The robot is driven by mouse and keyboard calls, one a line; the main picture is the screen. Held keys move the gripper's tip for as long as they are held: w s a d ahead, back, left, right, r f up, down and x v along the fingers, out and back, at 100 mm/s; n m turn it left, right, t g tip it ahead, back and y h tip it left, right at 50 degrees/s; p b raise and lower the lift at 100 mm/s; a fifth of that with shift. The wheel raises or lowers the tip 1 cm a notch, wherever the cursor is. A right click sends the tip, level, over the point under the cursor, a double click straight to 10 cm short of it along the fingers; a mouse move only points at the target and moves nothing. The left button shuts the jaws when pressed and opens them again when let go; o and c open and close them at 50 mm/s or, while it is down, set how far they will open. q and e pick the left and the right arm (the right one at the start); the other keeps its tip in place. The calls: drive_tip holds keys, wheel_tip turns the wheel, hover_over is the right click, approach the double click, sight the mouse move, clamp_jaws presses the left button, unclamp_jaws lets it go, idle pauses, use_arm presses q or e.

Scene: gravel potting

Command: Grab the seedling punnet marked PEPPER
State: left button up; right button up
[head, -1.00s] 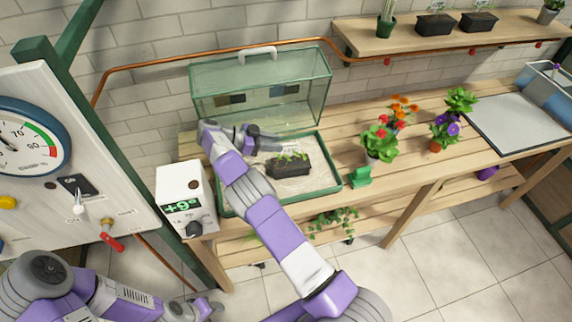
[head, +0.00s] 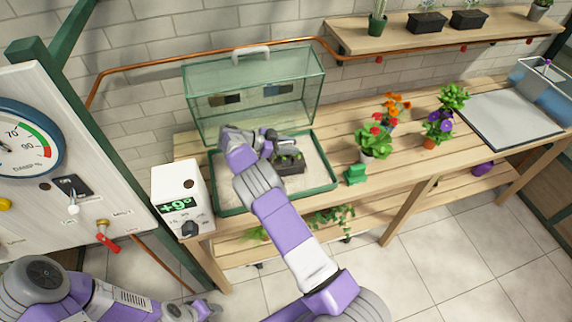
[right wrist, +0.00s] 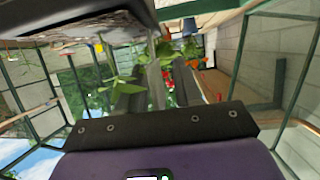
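A black seedling punnet (head: 290,164) with small green plants sits on pale sand in the green-rimmed tray (head: 333,187). No marking on it can be read. My right gripper (head: 272,146) is over the tray, close against the punnet's back left side. In the right wrist view its grey fingers (right wrist: 160,87) stand apart with green leaves near them, and I see no firm hold. Two more black punnets, a left one (head: 427,23) and a right one (head: 468,19), stand on the wall shelf, labels unreadable. My left gripper (head: 208,309) is low at the bottom left, its fingers too small to judge.
A glass cover (head: 255,95) stands open behind the tray. A white box with a green display (head: 181,205) is at its left. A green clip-like item (head: 356,174) and flowerpots (head: 375,145) stand right of it. The gauge panel (head: 85,215) is at far left.

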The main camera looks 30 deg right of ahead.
clamp_jaws()
idle(1.4)
